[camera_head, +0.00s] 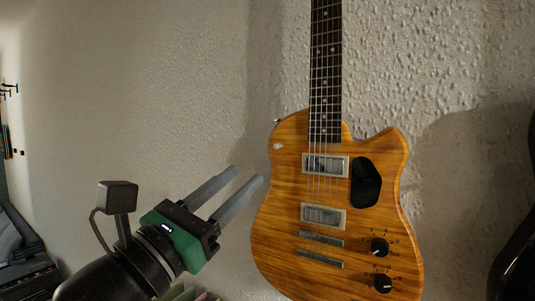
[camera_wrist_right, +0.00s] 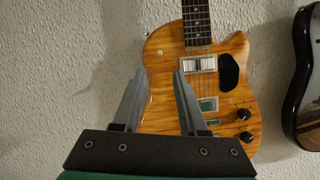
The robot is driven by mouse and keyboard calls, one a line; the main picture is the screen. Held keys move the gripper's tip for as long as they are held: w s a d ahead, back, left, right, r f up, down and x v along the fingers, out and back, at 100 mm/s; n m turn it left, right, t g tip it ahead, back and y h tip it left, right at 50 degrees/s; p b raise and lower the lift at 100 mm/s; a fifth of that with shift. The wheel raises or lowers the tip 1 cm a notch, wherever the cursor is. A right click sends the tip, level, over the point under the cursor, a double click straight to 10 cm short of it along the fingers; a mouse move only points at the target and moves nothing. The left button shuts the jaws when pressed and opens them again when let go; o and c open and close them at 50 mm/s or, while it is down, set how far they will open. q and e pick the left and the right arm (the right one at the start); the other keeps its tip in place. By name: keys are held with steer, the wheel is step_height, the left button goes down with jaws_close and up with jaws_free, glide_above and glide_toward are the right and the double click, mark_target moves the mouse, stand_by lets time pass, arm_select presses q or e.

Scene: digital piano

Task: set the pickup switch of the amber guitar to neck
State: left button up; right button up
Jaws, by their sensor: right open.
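The amber guitar (camera_head: 285,200) hangs upright against the wall, and it also shows in the right wrist view (camera_wrist_right: 160,90). A small pale piece (camera_head: 277,147) on its upper left shoulder looks like the pickup switch; it shows in the right wrist view too (camera_wrist_right: 159,52). It is too small to tell which way it is set. My right gripper (camera_head: 247,176) is open and empty, left of the guitar body in the head view. In the right wrist view its fingers (camera_wrist_right: 160,74) appear in front of the body's left part, below the pale piece. My left gripper is not in view.
Two black knobs (camera_head: 380,247) sit at the guitar's lower right, and a black pickguard (camera_head: 365,182) lies beside the pickups. A dark guitar (camera_wrist_right: 306,90) hangs to the right. Bare textured wall (camera_head: 150,90) lies to the left.

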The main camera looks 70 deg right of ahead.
mark_target(275, 148)
steer(key=p+x, duration=0.2)
steer(key=x, duration=0.8)
steer(key=shift+d+r, duration=0.15)
steer(key=shift+d, duration=0.05)
jaws_close()
